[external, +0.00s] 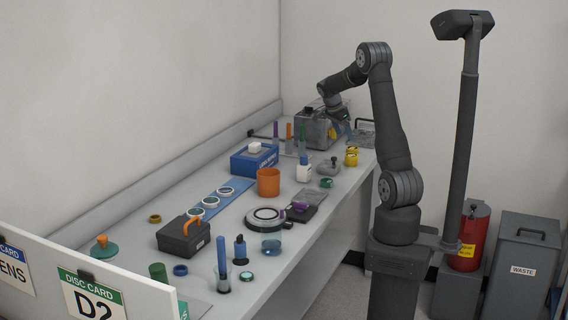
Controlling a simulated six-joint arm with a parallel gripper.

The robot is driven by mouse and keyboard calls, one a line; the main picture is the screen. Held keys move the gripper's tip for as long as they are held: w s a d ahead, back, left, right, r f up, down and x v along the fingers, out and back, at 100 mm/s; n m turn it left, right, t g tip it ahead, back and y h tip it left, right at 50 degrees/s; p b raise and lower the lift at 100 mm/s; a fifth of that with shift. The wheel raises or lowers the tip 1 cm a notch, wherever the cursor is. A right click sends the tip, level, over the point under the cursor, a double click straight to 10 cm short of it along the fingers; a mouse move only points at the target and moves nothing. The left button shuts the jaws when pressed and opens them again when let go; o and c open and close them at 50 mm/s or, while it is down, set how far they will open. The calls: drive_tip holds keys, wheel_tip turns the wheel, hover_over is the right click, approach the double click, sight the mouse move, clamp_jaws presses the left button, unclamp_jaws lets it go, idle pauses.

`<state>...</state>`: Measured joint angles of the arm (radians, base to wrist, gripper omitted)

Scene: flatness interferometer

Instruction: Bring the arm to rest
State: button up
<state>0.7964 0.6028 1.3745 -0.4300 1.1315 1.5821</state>
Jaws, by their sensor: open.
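My arm rises from its dark pedestal at the right of the bench and bends over toward the far end. My gripper (341,118) is at the far right part of the bench, in front of a grey metal box (312,130). It is small and dark here, and its fingers are partly lost against the box. It is open, and no held object shows. Whether it touches the box or the things by it cannot be told.
The bench holds an orange cup (268,182), a blue box (254,160), a dark case with an orange handle (183,240), a round black-and-white device (265,219) and several small jars. A grey column, red bin (468,240) and waste bin (520,270) stand at right.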

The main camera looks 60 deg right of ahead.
sight(351, 154)
drive_tip(key=shift+v, duration=0.75)
drive_tip(key=x, duration=1.2)
drive_tip(key=shift+a, duration=0.1)
drive_tip(key=shift+w+r, duration=0.1)
drive_tip(key=shift+r, duration=1.7)
drive_tip(key=shift+f, duration=0.1)
